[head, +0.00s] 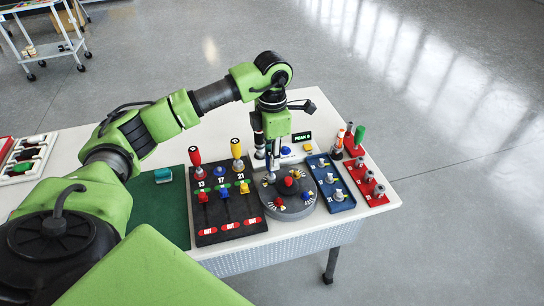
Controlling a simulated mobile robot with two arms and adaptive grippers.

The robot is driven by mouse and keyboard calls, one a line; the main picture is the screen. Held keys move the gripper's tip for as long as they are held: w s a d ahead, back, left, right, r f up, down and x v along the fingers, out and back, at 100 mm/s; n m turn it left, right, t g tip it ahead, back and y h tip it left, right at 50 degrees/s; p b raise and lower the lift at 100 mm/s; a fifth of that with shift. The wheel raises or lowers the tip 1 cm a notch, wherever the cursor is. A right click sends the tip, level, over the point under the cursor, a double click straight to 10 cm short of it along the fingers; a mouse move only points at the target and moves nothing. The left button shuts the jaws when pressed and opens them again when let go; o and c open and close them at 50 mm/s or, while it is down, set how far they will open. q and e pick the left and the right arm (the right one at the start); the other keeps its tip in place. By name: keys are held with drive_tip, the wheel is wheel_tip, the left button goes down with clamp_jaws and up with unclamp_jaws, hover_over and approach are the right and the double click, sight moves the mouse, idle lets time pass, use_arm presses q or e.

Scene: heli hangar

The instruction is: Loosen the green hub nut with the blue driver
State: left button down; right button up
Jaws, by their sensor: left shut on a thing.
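My left gripper (268,150) points down over the left rear edge of the round grey hub disc (290,212). It is shut on a driver whose pale metal shaft (270,175) reaches down to the disc. The fingers hide most of its handle, but the blue place on the driver board has no tall handle standing in it, so it appears to be the blue driver. Red, yellow and blue pieces show on the disc. I cannot make out the green hub nut; the gripper and shaft cover that side. My right gripper is not in view.
A black board (210,236) holds a red-handled driver (196,160) and a yellow-handled driver (237,152). A blue tray (338,205) and red trays (377,200) with metal parts stand right. A small display (301,137) is behind. A green mat (165,220) lies left.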

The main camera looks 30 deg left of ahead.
use_arm(q)
drive_tip(key=shift+m+b, duration=0.35)
drive_tip(key=shift+m, duration=0.05)
drive_tip(key=shift+r, duration=0.2)
drive_tip(key=shift+r+p, duration=1.05)
drive_tip(key=shift+r, duration=0.3)
drive_tip(key=shift+r, duration=0.15)
drive_tip(key=shift+r+p, duration=1.25)
drive_tip(key=shift+r, duration=0.6)
